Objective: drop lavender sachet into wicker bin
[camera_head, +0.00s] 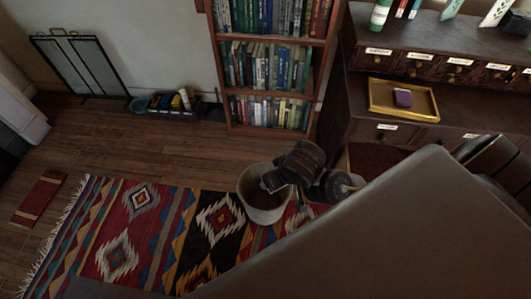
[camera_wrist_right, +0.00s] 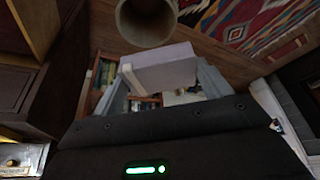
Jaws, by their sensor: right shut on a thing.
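The wicker bin (camera_head: 262,212), a pale round open-topped bin, stands on the patterned rug in the head view. Its open mouth also shows at the top of the right wrist view (camera_wrist_right: 146,22). My right gripper (camera_head: 268,181) is at the bin's right side, overlapping its rim in the head view. In the right wrist view it is shut on a pale lavender block, the lavender sachet (camera_wrist_right: 160,68), with the bin beyond it. I cannot make out the sachet in the head view. My left gripper is not in view.
A yellow-edged tray (camera_head: 425,115) with a small purple item (camera_head: 403,97) sits on the dark drawer cabinet (camera_head: 370,82). A bookcase (camera_head: 270,88) stands behind the bin. The patterned rug (camera_head: 135,230) is clear left of the bin. A red flat object (camera_head: 40,198) lies at far left.

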